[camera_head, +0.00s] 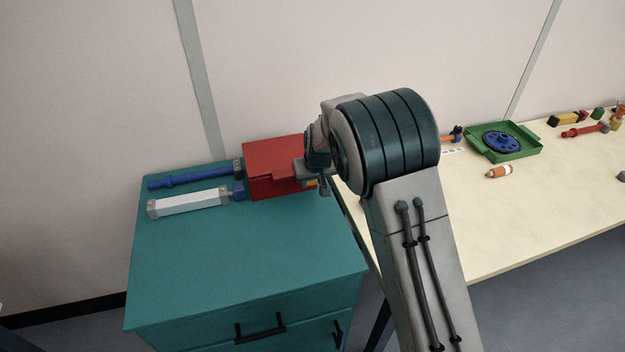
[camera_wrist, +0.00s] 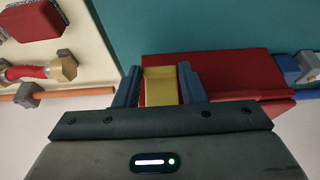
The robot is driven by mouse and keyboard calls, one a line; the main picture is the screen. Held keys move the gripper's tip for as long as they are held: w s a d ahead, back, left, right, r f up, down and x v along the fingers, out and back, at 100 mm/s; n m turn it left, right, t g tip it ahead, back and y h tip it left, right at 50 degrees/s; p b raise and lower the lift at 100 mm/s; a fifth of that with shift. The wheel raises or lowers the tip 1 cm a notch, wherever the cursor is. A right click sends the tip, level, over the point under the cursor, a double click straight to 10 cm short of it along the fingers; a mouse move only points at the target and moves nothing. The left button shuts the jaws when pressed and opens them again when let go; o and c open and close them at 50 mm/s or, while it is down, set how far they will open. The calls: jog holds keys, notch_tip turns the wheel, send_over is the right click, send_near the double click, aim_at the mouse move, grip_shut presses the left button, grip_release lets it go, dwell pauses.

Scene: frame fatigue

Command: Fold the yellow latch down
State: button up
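The yellow latch (camera_wrist: 161,86) shows between my fingers in the wrist view, at the edge of a red box (camera_wrist: 215,75). In the head view the red box (camera_head: 272,170) sits at the back right of the teal cabinet, and only a speck of yellow shows beside my fingers. My gripper (camera_wrist: 161,80) has one blue-grey finger on each side of the latch, with no clear gap seen, so it appears shut on it. In the head view my gripper (camera_head: 315,180) is at the box's right end, partly hidden by my wrist. The latch's hinge is hidden.
A blue bar (camera_head: 190,177) and a white bar (camera_head: 190,203) lie left of the box on the teal cabinet (camera_head: 230,260). A cream table (camera_head: 530,210) to the right holds a green tray (camera_head: 525,155) and small parts. The cabinet's front top is clear.

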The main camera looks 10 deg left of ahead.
jog(key=c, duration=0.4)
jog(key=f+b, duration=0.1)
jog(key=b, duration=0.2)
jog(key=shift+t, duration=0.3)
jog(key=t+y+b, duration=0.1)
jog(key=b, duration=0.3)
jog(key=shift+w+f, duration=0.1)
jog(key=shift+f, duration=0.05)
jog(key=shift+b, duration=0.55)
jog(key=shift+a+t, duration=0.1)
jog(key=shift+t, duration=0.2)
jog(key=shift+r, duration=0.2)
jog(key=o, duration=1)
